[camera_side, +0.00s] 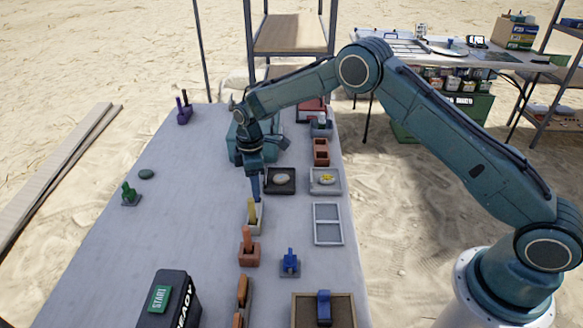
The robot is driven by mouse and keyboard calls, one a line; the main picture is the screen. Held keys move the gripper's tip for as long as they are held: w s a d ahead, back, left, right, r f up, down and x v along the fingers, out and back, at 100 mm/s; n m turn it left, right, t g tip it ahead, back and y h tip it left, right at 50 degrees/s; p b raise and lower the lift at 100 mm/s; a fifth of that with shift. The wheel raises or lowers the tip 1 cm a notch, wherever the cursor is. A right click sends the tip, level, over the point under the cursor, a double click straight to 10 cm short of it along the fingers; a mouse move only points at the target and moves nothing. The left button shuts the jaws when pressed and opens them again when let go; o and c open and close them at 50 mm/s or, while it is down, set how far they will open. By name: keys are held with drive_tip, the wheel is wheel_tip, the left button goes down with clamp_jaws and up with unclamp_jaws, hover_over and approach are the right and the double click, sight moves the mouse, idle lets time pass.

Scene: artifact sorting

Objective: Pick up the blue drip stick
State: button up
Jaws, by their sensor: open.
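A small blue object (290,258) stands upright on a grey-blue base right of the table's middle, toward the front. Another blue piece (323,307) rests on a wood-framed tray (350,298) at the front right. I cannot tell which of the two is the drip stick. My gripper (256,197) points down over the middle of the table, just behind a yellow stick in a pale holder (254,218). It is open, and no blue object is seen between its fingers. It is apart from both blue pieces, which lie nearer the front and to the right.
An orange stick in a holder (249,254) stands in front of the yellow one. Trays (327,224) line the right edge. A green piece (130,195) and a purple piece (183,112) stand left; the left middle is mostly clear.

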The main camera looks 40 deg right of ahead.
drive_tip(key=shift+f, duration=1.5)
drive_tip(key=shift+c, duration=0.4)
clamp_jaws()
